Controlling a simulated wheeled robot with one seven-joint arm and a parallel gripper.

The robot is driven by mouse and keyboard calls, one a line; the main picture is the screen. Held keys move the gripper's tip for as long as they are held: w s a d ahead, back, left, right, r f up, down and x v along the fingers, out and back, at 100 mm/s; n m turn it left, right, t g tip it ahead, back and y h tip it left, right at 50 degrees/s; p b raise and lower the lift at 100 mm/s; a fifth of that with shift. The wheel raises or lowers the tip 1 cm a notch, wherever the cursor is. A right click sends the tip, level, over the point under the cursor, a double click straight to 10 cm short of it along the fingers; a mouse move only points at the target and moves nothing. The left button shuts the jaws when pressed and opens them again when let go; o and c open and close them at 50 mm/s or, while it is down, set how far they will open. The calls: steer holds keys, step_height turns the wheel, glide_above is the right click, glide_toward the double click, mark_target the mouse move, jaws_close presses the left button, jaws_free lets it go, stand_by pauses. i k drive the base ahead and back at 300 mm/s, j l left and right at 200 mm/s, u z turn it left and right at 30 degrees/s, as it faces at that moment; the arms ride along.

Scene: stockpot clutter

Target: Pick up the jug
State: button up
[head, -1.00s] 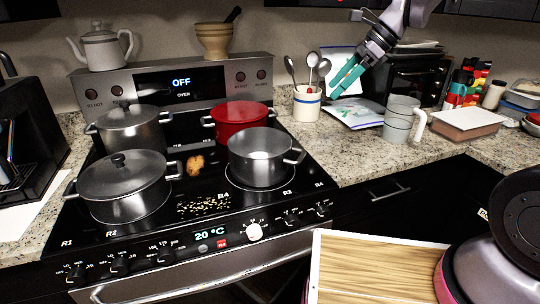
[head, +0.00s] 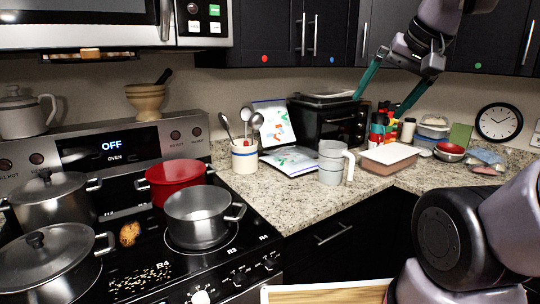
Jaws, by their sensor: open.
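The jug (head: 332,164) is a grey, ribbed, upright vessel with a pale handle on its right side. It stands on the granite counter to the right of the stove, in the head view. My gripper (head: 379,106) is in the air above and to the right of the jug, in front of the black toaster oven. Its two green fingers are spread wide apart with nothing between them. It is clear of the jug. The inside of the jug is hidden.
A utensil crock (head: 245,158) and a booklet (head: 291,160) are left of the jug. A brown box with a white lid (head: 390,158) sits close on its right. The toaster oven (head: 330,121) is behind. A steel pot (head: 198,217) and a red pot (head: 175,177) are on the stove.

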mark_target(332, 154)
steer(key=i+l, duration=0.2)
steer(key=l, duration=0.15)
steer(key=i+l+z, duration=0.1)
steer(key=i+l, duration=0.15)
steer(key=i, duration=0.3)
